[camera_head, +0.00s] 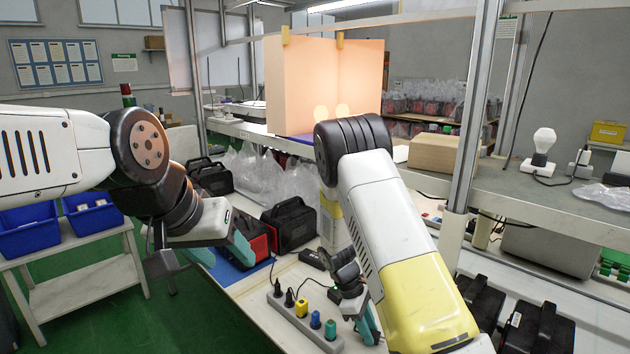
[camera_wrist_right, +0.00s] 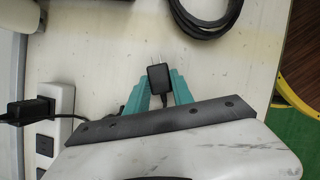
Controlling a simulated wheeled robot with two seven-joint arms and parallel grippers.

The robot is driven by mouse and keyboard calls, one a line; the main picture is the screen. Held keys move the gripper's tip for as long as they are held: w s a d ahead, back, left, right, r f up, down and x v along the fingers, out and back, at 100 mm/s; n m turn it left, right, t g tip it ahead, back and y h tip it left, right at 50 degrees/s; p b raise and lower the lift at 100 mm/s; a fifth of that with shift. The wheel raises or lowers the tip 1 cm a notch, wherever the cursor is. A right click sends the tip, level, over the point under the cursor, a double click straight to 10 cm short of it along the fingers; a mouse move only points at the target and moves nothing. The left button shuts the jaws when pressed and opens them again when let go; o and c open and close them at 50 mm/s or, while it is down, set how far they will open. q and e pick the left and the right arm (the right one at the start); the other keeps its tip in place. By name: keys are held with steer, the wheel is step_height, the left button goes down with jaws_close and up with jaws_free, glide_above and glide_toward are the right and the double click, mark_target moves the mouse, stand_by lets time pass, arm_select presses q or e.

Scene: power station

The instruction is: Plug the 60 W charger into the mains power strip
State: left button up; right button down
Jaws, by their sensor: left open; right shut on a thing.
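A small black charger (camera_wrist_right: 161,79) with two metal prongs is between the teal fingertips of my right gripper (camera_wrist_right: 160,92), which is shut on it. Its prongs point up in the wrist view, and its cable runs back toward the gripper. In the head view my right gripper (camera_head: 362,316) is just right of the power strip (camera_head: 288,318), low over the table. The strip holds several black, yellow, blue and teal plugs. In the wrist view the strip (camera_wrist_right: 58,132) is at left, apart from the charger, with a black plug in it. My left gripper (camera_head: 205,255) is open and empty.
Red-and-black cases (camera_head: 290,224) stand behind the strip on the white table. A black block (camera_head: 313,259) lies nearer. A coiled black cable (camera_wrist_right: 200,22) lies beyond the charger. A shelf with a lamp (camera_head: 541,150) is at right; blue bins (camera_head: 28,228) are at left.

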steer(key=shift+r, duration=2.65)
steer(key=shift+s, duration=0.1)
